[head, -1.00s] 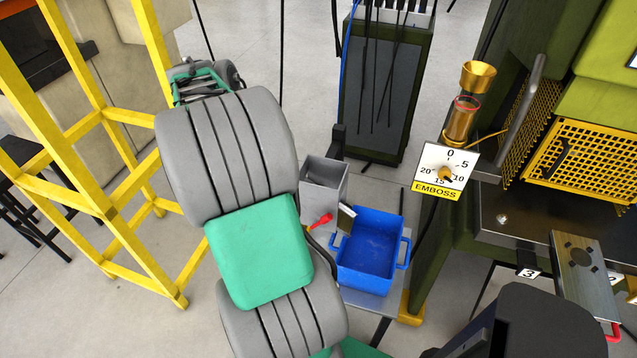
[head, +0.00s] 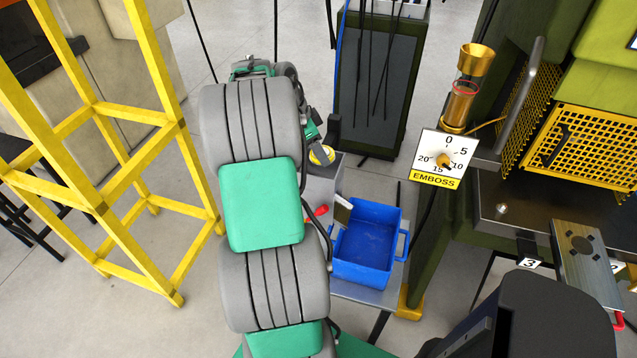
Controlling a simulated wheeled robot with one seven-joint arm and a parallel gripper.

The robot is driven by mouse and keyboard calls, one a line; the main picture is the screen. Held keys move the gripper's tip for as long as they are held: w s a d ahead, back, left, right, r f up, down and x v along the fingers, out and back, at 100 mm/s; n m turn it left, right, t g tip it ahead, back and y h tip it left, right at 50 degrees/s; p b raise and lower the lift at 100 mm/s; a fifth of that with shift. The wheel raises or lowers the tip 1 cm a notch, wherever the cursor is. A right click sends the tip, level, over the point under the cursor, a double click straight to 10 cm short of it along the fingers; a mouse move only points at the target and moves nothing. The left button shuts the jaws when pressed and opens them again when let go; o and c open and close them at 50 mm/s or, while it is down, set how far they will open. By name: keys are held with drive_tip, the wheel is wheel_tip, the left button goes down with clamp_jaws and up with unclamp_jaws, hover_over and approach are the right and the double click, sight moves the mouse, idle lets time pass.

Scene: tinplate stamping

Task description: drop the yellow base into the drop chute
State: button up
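The yellow base (head: 328,157), a small round piece with a yellow rim, is at the tip of my gripper (head: 318,150). My gripper appears shut on it, though my arm hides part of the fingers. Both are over the top of the grey open-topped box, which looks like the drop chute (head: 321,187). My arm covers the left side of the chute, and the base and gripper hide much of its mouth. I cannot tell how high the base is above the rim.
A blue bin (head: 368,245) stands on a low grey stand in front of the chute, with a brush (head: 342,210) and a red-handled tool (head: 317,211) beside it. A yellow frame (head: 110,200) stands left. The press with an EMBOSS dial (head: 444,160) is right.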

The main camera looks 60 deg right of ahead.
drive_tip(key=o, duration=1.4)
drive_tip(key=v, duration=0.8)
